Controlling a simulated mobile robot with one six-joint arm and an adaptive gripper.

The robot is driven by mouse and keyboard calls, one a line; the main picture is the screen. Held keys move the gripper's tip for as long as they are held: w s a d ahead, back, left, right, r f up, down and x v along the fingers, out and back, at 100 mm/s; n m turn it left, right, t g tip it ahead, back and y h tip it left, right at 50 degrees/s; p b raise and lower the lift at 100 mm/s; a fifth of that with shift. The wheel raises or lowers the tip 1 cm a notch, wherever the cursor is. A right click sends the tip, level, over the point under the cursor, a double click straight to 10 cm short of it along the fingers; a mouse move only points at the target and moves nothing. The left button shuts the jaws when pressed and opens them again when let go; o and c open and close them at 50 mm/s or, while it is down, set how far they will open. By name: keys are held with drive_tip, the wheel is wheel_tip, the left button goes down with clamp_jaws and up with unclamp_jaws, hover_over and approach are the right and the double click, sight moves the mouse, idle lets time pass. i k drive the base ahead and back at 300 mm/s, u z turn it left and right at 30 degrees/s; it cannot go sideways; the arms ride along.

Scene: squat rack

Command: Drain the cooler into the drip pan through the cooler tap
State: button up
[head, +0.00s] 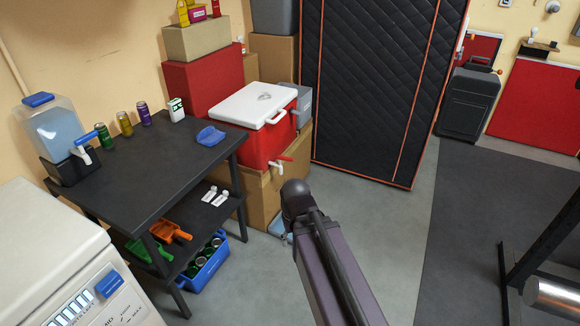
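The red cooler (258,143) with a white lid (252,104) sits on a cardboard box beside the black table. The cooler tap (279,162), with a red handle and white spout, sticks out low on its front. Its handle points out to the right; I cannot tell if it is open or shut. A light blue item (279,228), possibly the drip pan, is on the floor below the tap, partly hidden by the box and my arm. My arm rises from the bottom, right of the tap; my gripper is not visible.
The black table (150,165) holds a water dispenser (55,135), several cans and a blue item (210,136). A blue crate of cans (205,268) stands beneath. A black padded panel (375,85) stands behind. A rack (545,240) is at right; grey floor between is clear.

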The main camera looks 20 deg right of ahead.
sight(280, 158)
drive_tip(key=k, duration=0.15)
drive_tip(key=z, duration=0.3)
drive_tip(key=i, duration=1.3)
drive_tip(key=z, duration=0.45)
